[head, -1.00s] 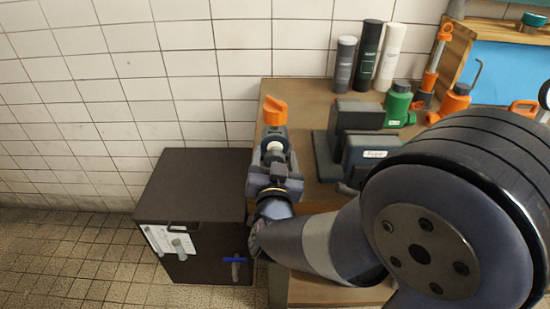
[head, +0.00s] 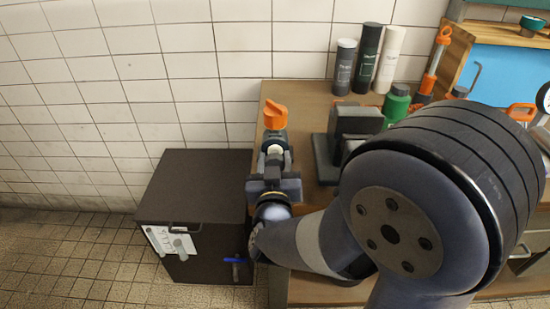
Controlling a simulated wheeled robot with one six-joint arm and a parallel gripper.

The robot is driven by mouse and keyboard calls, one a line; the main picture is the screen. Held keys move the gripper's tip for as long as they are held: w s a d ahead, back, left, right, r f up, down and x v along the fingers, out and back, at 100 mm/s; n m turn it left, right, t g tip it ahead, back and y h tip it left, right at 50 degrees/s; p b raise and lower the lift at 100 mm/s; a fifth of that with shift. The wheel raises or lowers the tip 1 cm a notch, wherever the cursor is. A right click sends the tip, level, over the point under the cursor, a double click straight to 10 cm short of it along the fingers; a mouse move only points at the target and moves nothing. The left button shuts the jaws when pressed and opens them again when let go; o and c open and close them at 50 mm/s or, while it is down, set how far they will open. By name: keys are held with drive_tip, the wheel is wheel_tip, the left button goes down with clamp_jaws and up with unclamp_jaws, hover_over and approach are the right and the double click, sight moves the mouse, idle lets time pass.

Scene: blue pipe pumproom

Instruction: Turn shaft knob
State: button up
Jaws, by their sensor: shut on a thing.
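The orange shaft knob (head: 274,114) stands at the left end of the wooden workbench, close to the tiled wall. My gripper (head: 275,139) reaches up to it from the front and is shut on it. The orange top sticks out beyond the fingertips. A white round part shows between the fingers. The knob's lower part and the exact finger contact are partly hidden by my gripper.
The bench (head: 300,108) carries a dark grey device (head: 350,125), a green bottle (head: 397,103) and several upright cans at the back. A dark cabinet (head: 200,185) stands left of the bench.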

drive_tip(key=shift+n, duration=0.5)
drive_tip(key=o, duration=1)
drive_tip(key=s, duration=1.1)
drive_tip(key=shift+a, duration=0.2)
drive_tip(key=shift+w, duration=0.15)
drive_tip(key=w, duration=1)
drive_tip(key=shift+w+d, duration=0.2)
drive_tip(key=shift+w, duration=0.2)
